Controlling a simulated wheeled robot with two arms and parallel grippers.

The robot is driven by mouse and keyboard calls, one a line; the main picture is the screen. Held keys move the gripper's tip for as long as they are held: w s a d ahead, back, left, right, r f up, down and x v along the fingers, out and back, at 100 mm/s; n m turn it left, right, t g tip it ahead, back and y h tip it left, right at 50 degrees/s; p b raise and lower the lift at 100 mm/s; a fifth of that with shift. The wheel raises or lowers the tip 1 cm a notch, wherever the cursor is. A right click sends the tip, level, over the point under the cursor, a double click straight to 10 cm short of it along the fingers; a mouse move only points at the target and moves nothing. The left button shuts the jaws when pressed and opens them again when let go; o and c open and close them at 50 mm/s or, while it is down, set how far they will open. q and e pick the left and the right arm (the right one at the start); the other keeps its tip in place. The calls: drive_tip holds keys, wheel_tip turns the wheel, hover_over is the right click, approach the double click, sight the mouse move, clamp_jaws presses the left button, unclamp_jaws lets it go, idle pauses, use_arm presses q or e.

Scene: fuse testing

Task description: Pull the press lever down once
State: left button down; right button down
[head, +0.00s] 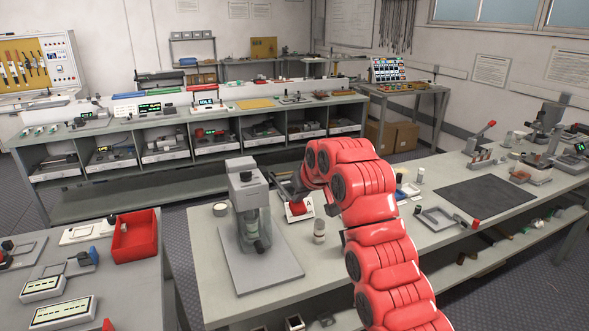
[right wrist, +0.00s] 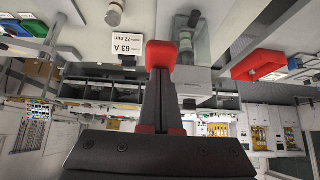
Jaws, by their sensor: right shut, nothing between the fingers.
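The grey press (head: 248,195) stands upright on its flat base plate (head: 262,277) at the left end of the near right bench. It also shows upside down in the right wrist view (right wrist: 190,82). My right gripper (head: 282,190) is close to the right side of the press head, partly hidden by my red arm. In the right wrist view its fingers (right wrist: 178,55) are shut and empty, with red at the tips, in front of the press. I cannot make out the press lever clearly, nor whether the fingers touch it. My left gripper is out of view.
A red bin (head: 135,237) is on the left bench. A dark mat (head: 487,194) and a grey tray (head: 437,219) lie farther right.

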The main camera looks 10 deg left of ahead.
sight(301, 211)
drive_tip(key=shift+s+d+f+b, duration=0.15)
drive_tip(key=shift+f+b, duration=0.6)
drive_tip(key=shift+f, duration=0.3)
drive_tip(key=shift+s+d+f+b, duration=0.1)
drive_tip(key=shift+s+f+b, duration=0.05)
drive_tip(key=shift+f+b, duration=0.75)
drive_tip(key=shift+f, duration=0.1)
drive_tip(key=shift+w+a+r+p, duration=0.1)
drive_tip(key=shift+w+r+p, duration=0.05)
drive_tip(key=shift+r+p, duration=0.65)
drive_tip(key=shift+w+a+r+p, duration=0.1)
drive_tip(key=shift+r+p, duration=0.45)
drive_tip(key=shift+r, duration=0.45)
drive_tip(key=r, duration=0.1)
drive_tip(key=r+p, duration=0.2)
drive_tip(key=shift+w+a+r, duration=0.2)
drive_tip(key=shift+w+a, duration=0.05)
drive_tip(key=shift+w, duration=0.1)
drive_tip(key=r+p, duration=0.2)
drive_tip(key=r, duration=0.1)
drive_tip(key=w+r+p, duration=0.1)
drive_tip(key=p, duration=0.1)
drive_tip(key=shift+a+r, duration=0.25)
drive_tip(key=shift+w+a+r+p, duration=0.1)
drive_tip(key=shift+r+p, duration=0.6)
drive_tip(key=shift+p, duration=0.2)
